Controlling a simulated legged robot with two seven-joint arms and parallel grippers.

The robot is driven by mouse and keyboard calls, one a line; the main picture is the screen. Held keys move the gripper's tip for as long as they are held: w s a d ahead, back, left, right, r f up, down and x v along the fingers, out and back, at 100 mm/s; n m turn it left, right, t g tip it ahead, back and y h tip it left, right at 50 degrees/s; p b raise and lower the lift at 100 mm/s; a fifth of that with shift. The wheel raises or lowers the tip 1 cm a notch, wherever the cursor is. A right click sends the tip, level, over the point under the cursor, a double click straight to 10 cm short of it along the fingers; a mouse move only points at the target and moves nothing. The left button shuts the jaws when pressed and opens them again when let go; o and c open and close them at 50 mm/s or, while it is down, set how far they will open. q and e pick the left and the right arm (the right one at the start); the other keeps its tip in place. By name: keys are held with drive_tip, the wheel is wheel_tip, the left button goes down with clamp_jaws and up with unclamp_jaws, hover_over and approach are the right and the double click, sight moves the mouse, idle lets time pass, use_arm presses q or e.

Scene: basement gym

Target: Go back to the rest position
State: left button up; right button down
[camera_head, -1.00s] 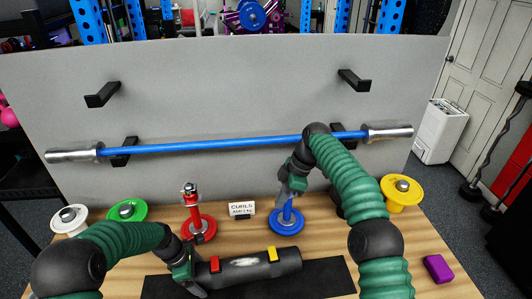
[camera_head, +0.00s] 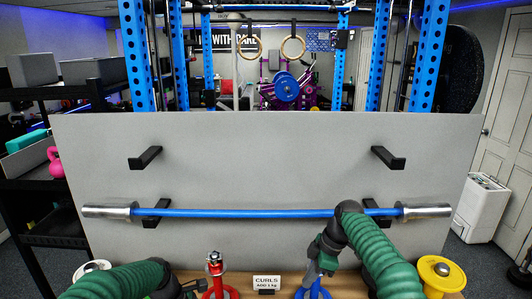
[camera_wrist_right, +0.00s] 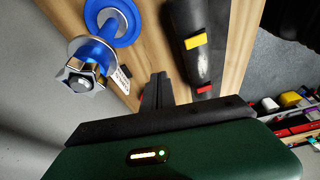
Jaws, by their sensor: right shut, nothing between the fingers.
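My right gripper (camera_head: 312,272) points down beside the blue stand (camera_head: 316,291) in the head view. In the right wrist view its fingers (camera_wrist_right: 160,88) are together and empty. They hang above the wooden table, between the blue stand (camera_wrist_right: 104,22) and a dark roller with yellow and red blocks (camera_wrist_right: 192,50). The right forearm crosses in front of the barbell. My left arm comes in low at the left. The left gripper (camera_head: 186,290) is cut by the bottom edge, and its fingers cannot be made out.
A blue barbell (camera_head: 250,213) with silver ends lies on the lower hooks of a grey panel (camera_head: 260,160). A red post (camera_head: 215,265), a "CURLS" card (camera_head: 266,282) and a yellow plate (camera_head: 441,272) stand in front. The table's near part is out of the head view.

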use_arm(q)
drive_tip(key=s+a+m+t+y, duration=0.2)
drive_tip(key=s+m+y, duration=0.1)
drive_tip(key=s+m, duration=1.6)
drive_tip(key=shift+r, duration=0.15)
use_arm(e)
drive_tip(key=s+d+f+m+h, duration=0.1)
drive_tip(key=s+m, duration=0.4)
drive_tip(key=s, duration=0.5)
drive_tip(key=s+d+f+m+t+h, duration=0.1)
drive_tip(key=s+d+f+m, duration=0.2)
drive_tip(key=s+m, duration=0.3)
drive_tip(key=s+d+f+m+t+h, duration=0.1)
drive_tip(key=s+m, duration=0.5)
drive_tip(key=s, duration=0.9)
wheel_tip(320, 180, down, 3)
drive_tip(key=shift+d+r+h, duration=0.15)
drive_tip(key=shift+d+h, duration=0.35)
drive_tip(key=shift+d, duration=0.6)
use_arm(q)
drive_tip(key=shift+s, duration=0.15)
use_arm(e)
drive_tip(key=shift+s, duration=0.1)
